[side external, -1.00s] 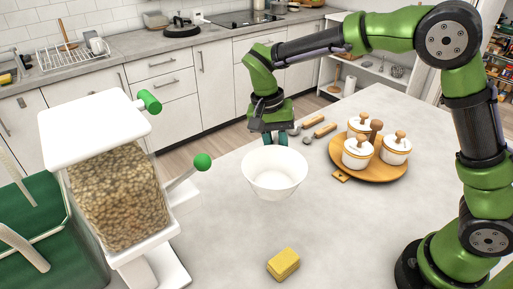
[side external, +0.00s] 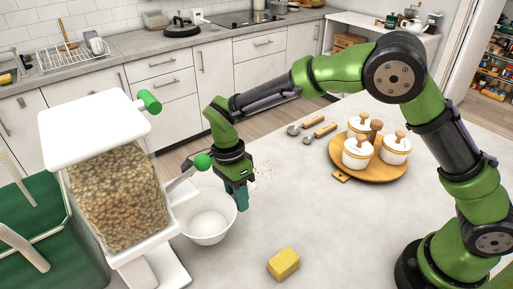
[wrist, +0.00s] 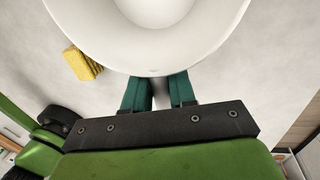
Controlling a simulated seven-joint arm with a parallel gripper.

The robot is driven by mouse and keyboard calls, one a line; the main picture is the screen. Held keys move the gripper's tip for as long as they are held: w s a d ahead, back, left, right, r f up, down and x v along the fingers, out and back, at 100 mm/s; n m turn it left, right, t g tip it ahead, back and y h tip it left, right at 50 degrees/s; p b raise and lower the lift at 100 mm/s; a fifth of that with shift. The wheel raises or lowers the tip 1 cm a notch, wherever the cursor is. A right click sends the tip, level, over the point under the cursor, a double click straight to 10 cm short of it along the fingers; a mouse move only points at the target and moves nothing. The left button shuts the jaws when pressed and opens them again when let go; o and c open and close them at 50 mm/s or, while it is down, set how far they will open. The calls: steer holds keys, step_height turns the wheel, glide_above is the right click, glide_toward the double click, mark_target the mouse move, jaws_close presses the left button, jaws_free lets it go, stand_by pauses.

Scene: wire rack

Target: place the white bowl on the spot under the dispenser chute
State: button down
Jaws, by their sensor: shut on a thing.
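The white bowl (side external: 210,220) is upright and looks empty, just right of the grain dispenser (side external: 120,200) and its white base (side external: 165,268). I cannot tell whether its bottom touches the counter. My gripper (side external: 241,201) is shut on the bowl's right rim. In the wrist view the bowl (wrist: 190,50) fills the top, with the green fingers (wrist: 160,92) at its rim. The dispenser holds brown grain under a white lid. The chute's mouth and the spot under it are hard to make out beside the bowl.
A lever with a green ball (side external: 203,162) sticks out close to my gripper. A yellow block (side external: 284,264) lies in front. A wooden tray (side external: 372,174) with white jars and two scoops (side external: 310,130) are farther back. The counter's middle right is clear.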

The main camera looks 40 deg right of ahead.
steer(key=shift+f, duration=1.95)
steer(key=shift+f, duration=0.15)
steer(key=c, duration=0.9)
jaws_free()
